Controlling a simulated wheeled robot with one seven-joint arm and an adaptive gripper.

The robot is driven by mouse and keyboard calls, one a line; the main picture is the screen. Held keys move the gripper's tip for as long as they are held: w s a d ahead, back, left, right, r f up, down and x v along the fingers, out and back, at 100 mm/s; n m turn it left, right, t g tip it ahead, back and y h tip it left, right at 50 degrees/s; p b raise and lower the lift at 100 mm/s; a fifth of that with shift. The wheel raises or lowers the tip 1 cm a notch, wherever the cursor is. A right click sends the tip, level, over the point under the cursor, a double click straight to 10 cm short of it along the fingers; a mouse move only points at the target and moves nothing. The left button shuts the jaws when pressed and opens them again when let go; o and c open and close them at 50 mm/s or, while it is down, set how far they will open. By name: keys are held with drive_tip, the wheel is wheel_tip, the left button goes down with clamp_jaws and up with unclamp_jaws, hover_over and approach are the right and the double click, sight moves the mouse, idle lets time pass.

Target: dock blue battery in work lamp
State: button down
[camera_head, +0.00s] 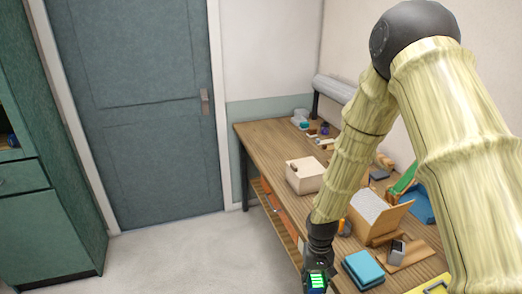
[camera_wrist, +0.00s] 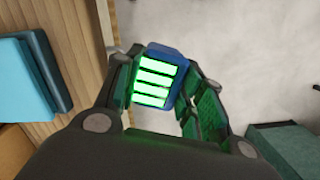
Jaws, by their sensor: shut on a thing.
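The blue battery (camera_wrist: 166,56) is held between the fingers of my gripper (camera_wrist: 157,80) in the wrist view. Its face shows several bright green bars. In the head view the battery (camera_head: 316,281) shows at the bottom edge, below my gripper (camera_head: 318,268). It is held off the near left edge of the workbench, with floor below it in the wrist view. I cannot pick out the work lamp for sure. A yellow-edged thing (camera_head: 432,286) is cut off at the bottom right of the head view.
The wooden workbench (camera_head: 262,137) runs along the right wall. Near my gripper are a stacked blue block (camera_head: 362,268) and a wooden stand with a grey block (camera_head: 397,250). A pale box (camera_head: 305,177) stands farther back. My arm hides part of the bench. The floor at left is clear.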

drive_tip(key=f+b, duration=0.2)
drive_tip(key=f, duration=0.1)
drive_tip(key=f+b, duration=0.1)
drive_tip(key=shift+w+a+f+b, duration=0.15)
drive_tip(key=shift+a+f+b, duration=0.1)
drive_tip(key=shift+f+b, duration=0.05)
drive_tip(key=shift+d+f+b, duration=0.2)
drive_tip(key=shift+f+b, duration=0.35)
drive_tip(key=shift+f, duration=0.05)
drive_tip(key=shift+a+f, duration=0.15)
drive_tip(key=shift+f, duration=0.05)
